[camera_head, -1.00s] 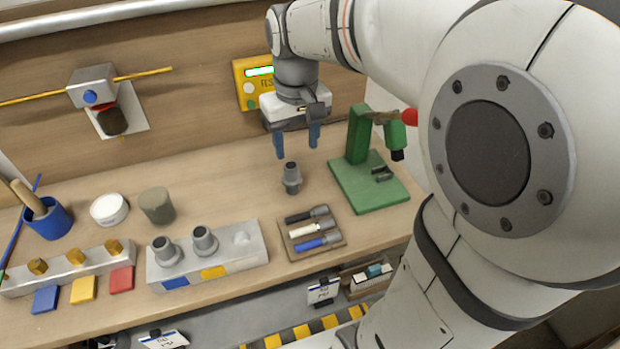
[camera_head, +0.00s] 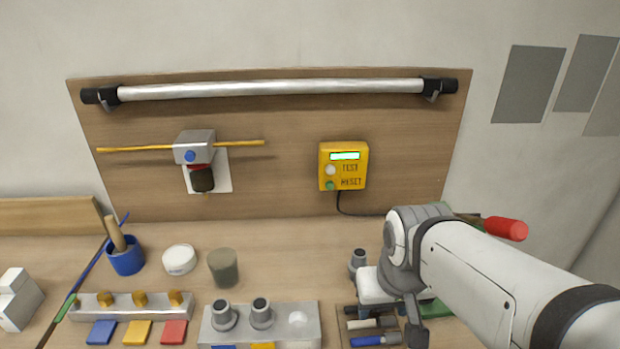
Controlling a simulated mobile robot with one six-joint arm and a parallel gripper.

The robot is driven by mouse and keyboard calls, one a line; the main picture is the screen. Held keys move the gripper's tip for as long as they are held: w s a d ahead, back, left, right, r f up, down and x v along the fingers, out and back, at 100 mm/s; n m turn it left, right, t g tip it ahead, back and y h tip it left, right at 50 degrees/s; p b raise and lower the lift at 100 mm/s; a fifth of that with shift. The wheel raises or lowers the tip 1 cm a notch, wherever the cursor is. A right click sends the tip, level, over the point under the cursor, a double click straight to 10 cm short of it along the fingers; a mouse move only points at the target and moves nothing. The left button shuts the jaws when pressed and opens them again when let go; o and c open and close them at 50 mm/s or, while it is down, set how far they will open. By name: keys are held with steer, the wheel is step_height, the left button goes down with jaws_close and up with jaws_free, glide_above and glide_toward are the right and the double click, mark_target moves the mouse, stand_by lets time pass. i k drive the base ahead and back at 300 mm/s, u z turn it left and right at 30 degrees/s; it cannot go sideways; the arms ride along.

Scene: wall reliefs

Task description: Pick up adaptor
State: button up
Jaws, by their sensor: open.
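A grey adaptor (camera_head: 357,262) stands upright on the bench, its lower part partly hidden by my gripper. Two similar grey adaptors, the left one (camera_head: 223,315) and the right one (camera_head: 261,313), sit in a light metal block (camera_head: 306,318) at the front. My gripper (camera_head: 392,322) is open, hanging in front and to the right of the lone adaptor, over the marker tray as seen here. My own arm hides part of it, and I see nothing between the fingers.
A tray of markers (camera_head: 342,338) lies under my gripper. A green base (camera_head: 437,309) is mostly hidden behind my arm. A grey-brown cylinder (camera_head: 223,268), a white round tub (camera_head: 179,260) and a blue cup (camera_head: 126,258) stand left. A yellow test box (camera_head: 343,166) hangs on the back board.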

mark_target(262, 316)
steer(key=u, duration=0.05)
steer(key=k, duration=0.5)
steer(key=z, duration=1.8)
steer(key=k, duration=1.3)
steer(key=u, duration=1.15)
steer(key=i, duration=1)
steer(key=u, duration=0.05)
